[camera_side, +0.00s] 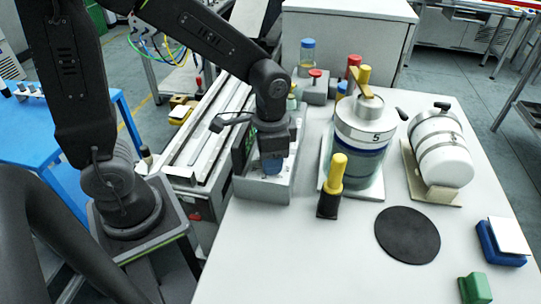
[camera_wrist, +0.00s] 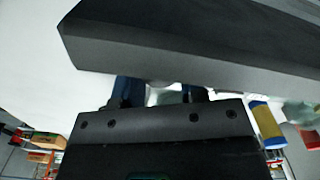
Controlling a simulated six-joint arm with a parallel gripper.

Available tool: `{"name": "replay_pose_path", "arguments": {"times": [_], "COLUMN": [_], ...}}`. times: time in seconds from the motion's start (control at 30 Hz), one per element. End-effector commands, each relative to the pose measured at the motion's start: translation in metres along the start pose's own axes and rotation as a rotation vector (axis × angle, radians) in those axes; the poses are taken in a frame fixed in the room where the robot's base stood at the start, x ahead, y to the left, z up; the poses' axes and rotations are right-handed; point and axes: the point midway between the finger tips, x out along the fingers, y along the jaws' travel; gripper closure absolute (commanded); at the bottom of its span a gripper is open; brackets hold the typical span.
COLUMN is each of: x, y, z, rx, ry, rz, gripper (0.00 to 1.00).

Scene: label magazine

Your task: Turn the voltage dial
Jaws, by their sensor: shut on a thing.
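The grey box-shaped unit (camera_side: 262,190) stands at the left edge of the white table, with a dark panel on its left side. My gripper (camera_side: 272,168) points down onto the unit's front part, its blue fingertips low at the sloped face. The fingers are closed on the voltage dial there, which the fingers mostly hide. In the wrist view my gripper (camera_wrist: 163,93) shows two dark blue fingers with a small pale patch between them. A large dark slab covers the top of that view, so the dial's marks cannot be read.
A glass vessel (camera_side: 358,158) marked 5 stands close right of the unit, with a yellow-topped black holder (camera_side: 329,204) before it. A white cylinder (camera_side: 441,150) lies on a stand farther right.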

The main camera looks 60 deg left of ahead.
Motion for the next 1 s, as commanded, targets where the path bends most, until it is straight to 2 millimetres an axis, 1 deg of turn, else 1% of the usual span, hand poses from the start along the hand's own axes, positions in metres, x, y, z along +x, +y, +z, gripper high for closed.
{"name": "replay_pose_path", "arguments": {"times": [0.1,0.3,0.5,0.87,0.9,1.0], "x": [-0.0007,-0.0008,-0.0008,-0.0009,-0.001,-0.0008], "y": [0.0,0.0,0.0,0.0,0.0,0.0], "z": [-0.0003,-0.0003,-0.0004,-0.0005,-0.0005,-0.0004], "rx": [-0.067,-0.148,-0.181,-0.184,-0.184,-0.184], "ry": [0.001,0.001,0.001,0.002,0.002,0.001], "rz": [0.0,0.0,0.0,0.0,0.0,0.0], "gripper": [0.85,0.85,0.85,0.85,0.59,0.49]}}
